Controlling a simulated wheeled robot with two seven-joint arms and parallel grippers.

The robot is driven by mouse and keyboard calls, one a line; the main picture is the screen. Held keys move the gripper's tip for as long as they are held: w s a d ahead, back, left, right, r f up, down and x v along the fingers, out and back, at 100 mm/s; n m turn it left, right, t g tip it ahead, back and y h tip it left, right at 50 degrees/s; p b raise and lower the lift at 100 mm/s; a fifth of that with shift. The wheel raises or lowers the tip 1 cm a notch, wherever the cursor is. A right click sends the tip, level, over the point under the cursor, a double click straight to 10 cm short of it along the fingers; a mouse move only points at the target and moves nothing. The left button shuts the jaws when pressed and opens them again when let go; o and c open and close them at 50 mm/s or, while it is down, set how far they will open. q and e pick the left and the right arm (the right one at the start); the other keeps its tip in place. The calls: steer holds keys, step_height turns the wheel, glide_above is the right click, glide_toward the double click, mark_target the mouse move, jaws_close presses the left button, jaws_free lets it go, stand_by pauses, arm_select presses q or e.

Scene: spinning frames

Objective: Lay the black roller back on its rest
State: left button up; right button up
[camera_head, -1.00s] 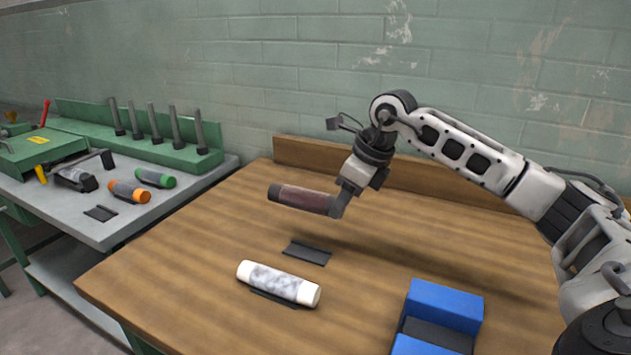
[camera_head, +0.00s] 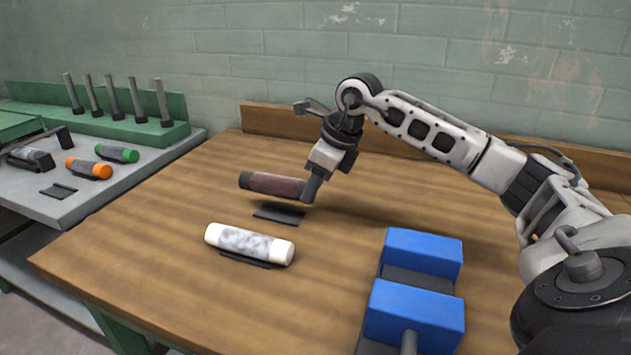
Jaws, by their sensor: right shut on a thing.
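The black roller (camera_head: 272,184) has a dark end and a brownish-red middle. My right gripper (camera_head: 309,188) is shut on its right end and holds it roughly level. The roller hangs a little above a small black rest (camera_head: 280,214) on the wooden table, with a narrow gap showing between them. The roller's right end is hidden by the gripper. My left gripper is not in view.
A white roller (camera_head: 249,244) lies on its own rest in front of the empty one. A blue block fixture (camera_head: 416,312) stands at the right. Orange (camera_head: 88,168) and green (camera_head: 117,153) rollers lie on the grey side bench (camera_head: 55,207). A low wooden ledge (camera_head: 290,124) runs behind.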

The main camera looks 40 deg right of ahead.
mark_target(315, 201)
steer(key=shift+f+b, duration=1.25)
steer(key=shift+f, duration=0.7)
steer(key=o, duration=1.2)
steer(key=shift+c, duration=0.2)
steer(key=p+v, duration=0.1)
steer(key=v, duration=1.5)
